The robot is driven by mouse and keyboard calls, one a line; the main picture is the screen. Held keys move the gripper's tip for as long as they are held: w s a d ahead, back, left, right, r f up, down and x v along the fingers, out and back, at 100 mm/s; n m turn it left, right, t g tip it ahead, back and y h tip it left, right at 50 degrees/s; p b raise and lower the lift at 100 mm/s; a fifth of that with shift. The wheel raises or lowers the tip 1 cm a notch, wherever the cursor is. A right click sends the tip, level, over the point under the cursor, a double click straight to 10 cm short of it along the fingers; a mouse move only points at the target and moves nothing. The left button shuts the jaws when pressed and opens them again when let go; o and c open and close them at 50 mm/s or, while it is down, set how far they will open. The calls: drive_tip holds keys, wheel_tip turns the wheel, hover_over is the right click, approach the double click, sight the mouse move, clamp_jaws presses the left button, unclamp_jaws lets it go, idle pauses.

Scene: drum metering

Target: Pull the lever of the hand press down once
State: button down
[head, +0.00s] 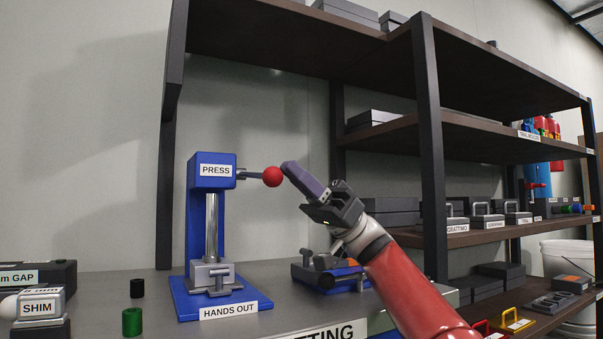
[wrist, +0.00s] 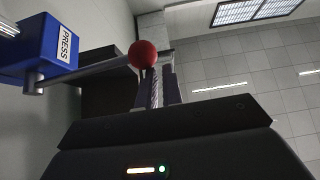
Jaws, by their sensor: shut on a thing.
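The blue hand press (head: 212,170), labelled PRESS, stands upright on its blue base plate at the left of the bench in the head view. Its grey lever (head: 250,174) sticks out to the right, about level, and ends in a red ball knob (head: 272,177). My gripper (head: 287,169) reaches in from the right, with its purple-grey fingertips at the knob, shut on it. In the wrist view the red knob (wrist: 142,55) sits at the fingertips, with the lever (wrist: 95,69) running left to the press head (wrist: 50,45). The fingers partly hide the grip.
A HANDS OUT label (head: 229,311) is on the press base. A green cylinder (head: 132,322), a black cylinder (head: 137,288) and a SHIM block (head: 40,307) stand left of the press. A dark fixture with blue parts (head: 325,272) is below my gripper. Shelving (head: 432,150) rises behind and right.

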drive_tip(key=shift+w+a+f+m+t, duration=0.15)
drive_tip(key=shift+w+a+f, duration=0.1)
drive_tip(key=shift+f, duration=0.35)
drive_tip(key=shift+w+a+f+m+t, duration=0.15)
drive_tip(key=shift+a+f, duration=0.05)
drive_tip(key=shift+f, duration=0.35)
drive_tip(key=w+d+r+p, duration=0.1)
drive_tip(key=w+d+p, duration=0.4)
drive_tip(key=d, duration=0.6)
drive_tip(key=shift+w+d+r, duration=0.2)
drive_tip(key=shift+w+d, duration=0.2)
drive_tip(key=shift+w, duration=0.25)
